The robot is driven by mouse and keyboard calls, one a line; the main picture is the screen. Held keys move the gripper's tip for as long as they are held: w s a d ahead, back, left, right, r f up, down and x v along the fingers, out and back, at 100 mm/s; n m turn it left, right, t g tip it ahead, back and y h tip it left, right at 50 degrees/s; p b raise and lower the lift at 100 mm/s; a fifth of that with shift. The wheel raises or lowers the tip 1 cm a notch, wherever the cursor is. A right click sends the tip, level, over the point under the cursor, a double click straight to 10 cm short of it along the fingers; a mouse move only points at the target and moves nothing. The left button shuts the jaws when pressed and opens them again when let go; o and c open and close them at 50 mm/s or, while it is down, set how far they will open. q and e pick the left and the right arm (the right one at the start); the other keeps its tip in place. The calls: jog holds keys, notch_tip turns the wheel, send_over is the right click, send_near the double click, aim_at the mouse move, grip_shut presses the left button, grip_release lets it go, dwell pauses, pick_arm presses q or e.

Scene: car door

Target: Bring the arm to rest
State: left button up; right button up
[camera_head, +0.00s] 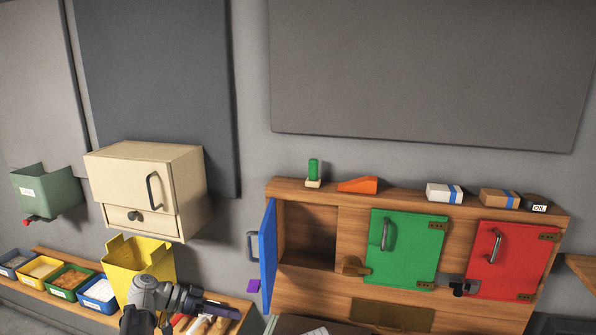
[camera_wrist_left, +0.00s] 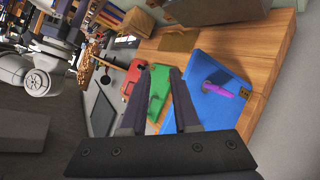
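My left gripper (camera_head: 222,309) is low in the head view, in front of the shelf and left of the wooden cabinet. In the left wrist view its two fingers (camera_wrist_left: 161,72) stand apart with nothing between them. The blue door (camera_head: 268,262) of the cabinet (camera_head: 350,196) stands swung open, and its compartment looks empty. The green door (camera_head: 404,246) and the red door (camera_head: 497,262) are shut. The blue door also shows in the left wrist view (camera_wrist_left: 205,112), beyond the fingers and apart from them. My right gripper is not clearly seen.
A beige wall box (camera_head: 130,172) with a handle hangs above a yellow bin (camera_head: 125,262). Several small trays (camera_head: 65,278) line the low shelf at left. Small blocks, one an orange wedge (camera_head: 358,185), stand on the cabinet top.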

pick_arm(q)
jog(key=s+d+f+n+g+y+b, duration=0.1)
jog(key=s+d+f+n+y+b, duration=0.1)
jog(key=s+d+f+y, duration=0.4)
jog(key=s+d+f+n+g+y+b, duration=0.1)
jog(key=s+d+f+n+y+b, duration=0.2)
jog(key=s+f+y, duration=0.4)
jog(key=s+d+f+n, duration=0.1)
jog(key=s+d+f, duration=0.1)
jog(key=s+f, duration=0.3)
jog(key=shift+s+d+y, duration=0.15)
jog(key=shift+d+y, duration=0.2)
jog(key=shift+y, duration=0.05)
